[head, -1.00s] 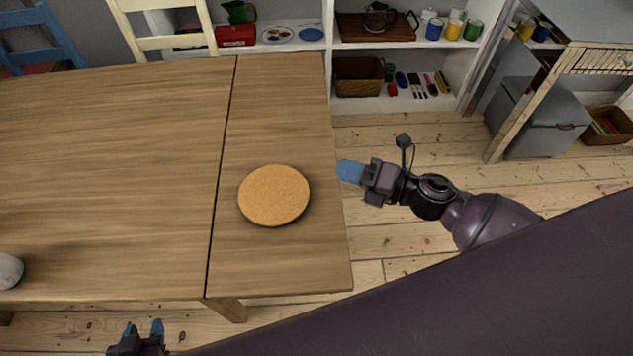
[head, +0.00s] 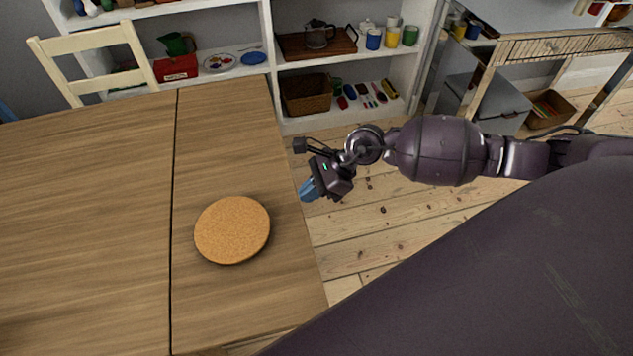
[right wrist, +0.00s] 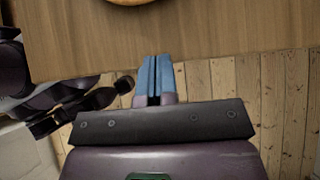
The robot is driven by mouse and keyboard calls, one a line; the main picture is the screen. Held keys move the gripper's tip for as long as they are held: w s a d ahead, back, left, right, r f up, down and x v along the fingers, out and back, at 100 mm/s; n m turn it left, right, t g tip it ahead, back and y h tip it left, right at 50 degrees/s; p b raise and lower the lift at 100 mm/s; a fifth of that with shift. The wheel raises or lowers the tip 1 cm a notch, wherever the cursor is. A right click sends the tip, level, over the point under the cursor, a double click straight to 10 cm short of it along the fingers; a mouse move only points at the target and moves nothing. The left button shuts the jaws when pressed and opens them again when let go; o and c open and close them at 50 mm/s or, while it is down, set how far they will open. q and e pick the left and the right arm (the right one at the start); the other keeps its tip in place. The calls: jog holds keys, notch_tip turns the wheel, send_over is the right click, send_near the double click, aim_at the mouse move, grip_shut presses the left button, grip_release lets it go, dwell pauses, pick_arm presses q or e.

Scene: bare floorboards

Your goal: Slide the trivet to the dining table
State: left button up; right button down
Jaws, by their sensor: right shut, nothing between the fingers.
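The trivet (head: 232,230) is a round, flat cork disc. It lies on the narrow right-hand wooden section, right of a dark seam. The dining table (head: 85,210) is the wide wooden top left of that seam. My right gripper (head: 308,190) is shut and empty at the right edge of the narrow section, to the right of the trivet and apart from it. In the right wrist view its blue fingertips (right wrist: 155,62) are together, and the trivet's near rim (right wrist: 130,2) shows at the top edge. My left gripper is not seen.
The narrow section (head: 235,125) is bare around the trivet. A cream chair (head: 95,60) stands at the table's far side. A white shelf (head: 340,110) with crockery, a basket and brushes stands behind. Open floorboards (head: 400,215) lie to the right.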

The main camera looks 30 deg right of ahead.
aim_at(206, 226)
jog(key=x, duration=0.5)
jog(key=a, duration=0.1)
jog(key=w+a, duration=0.1)
jog(key=shift+a+r, duration=0.25)
jog(key=shift+a, duration=0.5)
jog(key=a, duration=0.2)
jog(key=w+a, duration=0.1)
jog(key=a, duration=0.1)
jog(key=w+a+p, duration=0.1)
jog(key=a, duration=0.1)
jog(key=shift+a+r, duration=0.15)
jog(key=a, duration=0.2)
jog(key=w+a, duration=0.1)
jog(key=a, duration=0.2)
jog(key=w+a, duration=0.1)
jog(key=a, duration=0.1)
jog(key=shift+a+f+p, duration=0.2)
jog(key=shift+a+p, duration=0.15)
jog(key=shift+w+a, duration=0.1)
jog(key=shift+a, duration=0.25)
jog(key=shift+d+f, duration=0.1)
